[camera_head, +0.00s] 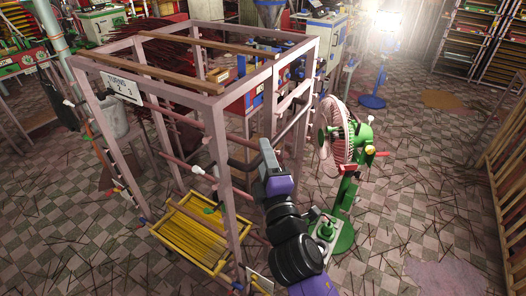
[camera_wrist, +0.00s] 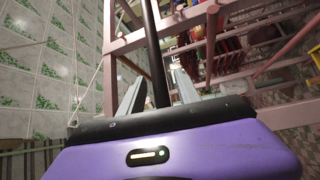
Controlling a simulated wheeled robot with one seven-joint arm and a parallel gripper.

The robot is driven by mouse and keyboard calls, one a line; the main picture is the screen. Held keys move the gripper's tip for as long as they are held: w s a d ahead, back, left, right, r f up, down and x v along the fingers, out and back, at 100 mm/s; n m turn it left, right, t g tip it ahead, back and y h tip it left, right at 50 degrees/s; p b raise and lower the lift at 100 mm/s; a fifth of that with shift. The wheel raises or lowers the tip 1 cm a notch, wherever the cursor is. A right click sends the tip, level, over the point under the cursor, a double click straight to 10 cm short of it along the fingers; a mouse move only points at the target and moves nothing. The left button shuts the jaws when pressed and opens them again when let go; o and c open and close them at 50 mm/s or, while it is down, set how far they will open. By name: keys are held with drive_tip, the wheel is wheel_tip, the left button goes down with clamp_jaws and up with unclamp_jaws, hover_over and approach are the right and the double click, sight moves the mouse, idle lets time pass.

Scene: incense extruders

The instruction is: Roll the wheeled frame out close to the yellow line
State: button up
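The wheeled frame, a tall pinkish-grey metal rack (camera_head: 216,128), stands upright in the middle of the head view. A dark curved handle bar (camera_head: 240,165) is on its near right side. My gripper (camera_head: 265,150) is at that side of the frame. In the wrist view, the two grey fingers of my gripper (camera_wrist: 157,88) stand apart on either side of a black bar (camera_wrist: 152,45), with small gaps seeming to show beside it. The bar looks like the frame's handle. The frame's pink rails (camera_wrist: 210,50) are behind it. I cannot make out a yellow line on the floor.
A green pedestal fan (camera_head: 345,200) stands close to the frame's right. A yellow tray of sticks (camera_head: 215,262) is low in the frame's front. A blue stand (camera_head: 372,100) is farther back. Loose sticks lie on the checkered floor. A slatted wooden rack (camera_head: 510,170) stands far right.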

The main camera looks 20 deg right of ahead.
drive_tip(key=shift+w, duration=0.25)
clamp_jaws()
idle(1.4)
